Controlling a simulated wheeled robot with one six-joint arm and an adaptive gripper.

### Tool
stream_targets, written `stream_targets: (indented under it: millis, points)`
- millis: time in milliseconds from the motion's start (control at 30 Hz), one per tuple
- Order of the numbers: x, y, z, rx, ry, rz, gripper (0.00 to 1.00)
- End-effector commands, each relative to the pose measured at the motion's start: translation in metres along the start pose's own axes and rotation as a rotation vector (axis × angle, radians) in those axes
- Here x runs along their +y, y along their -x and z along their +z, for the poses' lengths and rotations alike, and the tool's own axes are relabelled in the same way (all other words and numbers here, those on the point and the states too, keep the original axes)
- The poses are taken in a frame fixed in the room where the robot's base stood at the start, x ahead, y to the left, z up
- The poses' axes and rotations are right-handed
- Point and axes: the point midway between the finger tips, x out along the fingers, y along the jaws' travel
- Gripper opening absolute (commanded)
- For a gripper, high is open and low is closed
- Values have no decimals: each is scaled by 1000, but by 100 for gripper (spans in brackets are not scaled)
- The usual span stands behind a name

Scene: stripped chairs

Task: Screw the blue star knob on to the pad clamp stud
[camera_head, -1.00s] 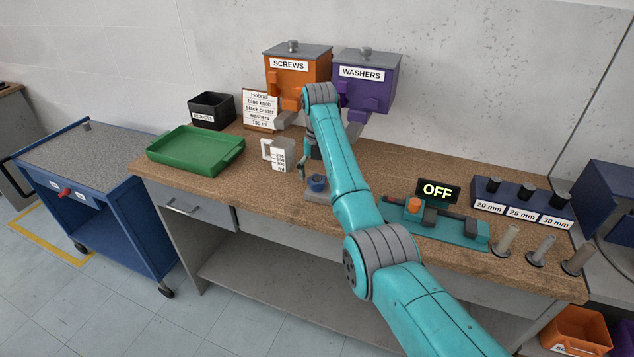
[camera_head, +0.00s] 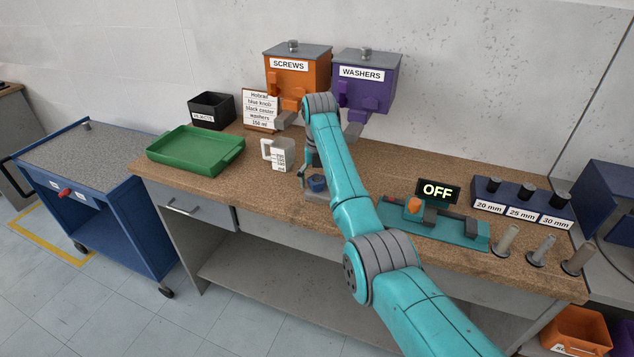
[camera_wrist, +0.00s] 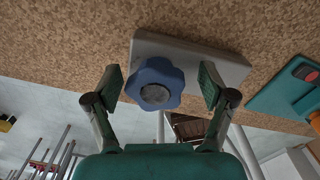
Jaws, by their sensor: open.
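The blue star knob (camera_wrist: 155,84) sits over the grey pad clamp base (camera_wrist: 200,60) in the wrist view. In the head view the knob (camera_head: 317,183) shows low beside my arm, on the grey clamp base (camera_head: 318,197) near the bench's front edge. My gripper (camera_wrist: 160,86) is open, with one finger pad on each side of the knob. A gap shows on the right side; the left pad is close to the knob, and I cannot tell if it touches. The stud is hidden under the knob, so I cannot see how far the knob is threaded.
A white measuring jug (camera_head: 278,153) stands left of the clamp, with a green tray (camera_head: 196,150) further left. A teal fixture (camera_head: 437,226) with an OFF sign (camera_head: 437,190) is to the right. Screws (camera_head: 297,75) and washers (camera_head: 368,80) dispensers stand behind.

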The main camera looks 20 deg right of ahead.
Motion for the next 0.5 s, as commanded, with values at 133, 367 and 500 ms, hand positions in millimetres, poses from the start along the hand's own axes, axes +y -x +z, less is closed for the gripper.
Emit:
stream_targets:
  millis: [133, 367, 500]
  points:
    - [0, 0, 0, 0, 0, 0, 65]
    - [0, 0, 0, 1, 0, 0, 7]
    - [0, 0, 0, 1, 0, 0, 0]
